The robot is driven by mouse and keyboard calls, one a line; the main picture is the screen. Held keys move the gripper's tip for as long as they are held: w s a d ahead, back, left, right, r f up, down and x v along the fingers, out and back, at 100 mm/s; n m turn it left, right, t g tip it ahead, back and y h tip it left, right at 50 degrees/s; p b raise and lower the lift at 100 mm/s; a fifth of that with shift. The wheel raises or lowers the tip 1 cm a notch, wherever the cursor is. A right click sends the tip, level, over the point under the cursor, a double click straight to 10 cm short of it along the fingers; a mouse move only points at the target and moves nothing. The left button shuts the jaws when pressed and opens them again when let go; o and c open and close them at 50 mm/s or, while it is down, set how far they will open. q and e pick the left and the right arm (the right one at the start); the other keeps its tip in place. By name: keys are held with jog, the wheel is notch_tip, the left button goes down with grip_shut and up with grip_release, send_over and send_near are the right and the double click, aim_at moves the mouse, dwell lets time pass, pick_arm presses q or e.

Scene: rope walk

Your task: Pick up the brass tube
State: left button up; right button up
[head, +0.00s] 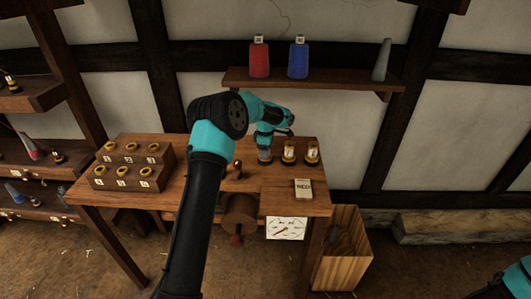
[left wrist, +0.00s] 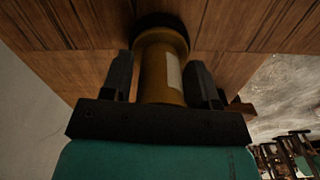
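The brass tube (left wrist: 160,75) stands between the two fingers of my left gripper (left wrist: 162,85) in the left wrist view. It has a pale label on its side and a dark end against the brown wood. The fingers are close on both sides of it; I cannot tell whether they press on it. In the head view my left gripper (head: 267,145) is over the table, just above the leftmost tube (head: 265,158) of a row. My right arm shows only at the lower right corner, with its gripper out of view.
Two similar tubes (head: 288,152) (head: 312,153) stand right of my gripper. A small card box (head: 303,188) lies on the table (head: 285,203) in front of them. A stepped rack (head: 165,177) with brass rings is at the left. A shelf (head: 335,84) holds red and blue spools above.

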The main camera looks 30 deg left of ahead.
pick_arm(q)
jog(key=c, duration=0.8)
jog(key=shift+o, duration=0.2)
jog(key=shift+r, duration=0.15)
jog(key=shift+r, duration=1.4)
jog(key=shift+s+r, duration=0.1)
jog(key=shift+r, duration=0.2)
jog(key=s+d, duration=0.2)
jog(key=s, duration=0.3)
jog(key=s+d, duration=0.3)
jog(key=s, duration=0.2)
jog(key=s+d, duration=0.3)
jog(key=s, duration=0.2)
jog(key=shift+s+d+f, duration=0.1)
jog(key=shift+s+d, duration=0.15)
jog(key=shift+s, duration=0.1)
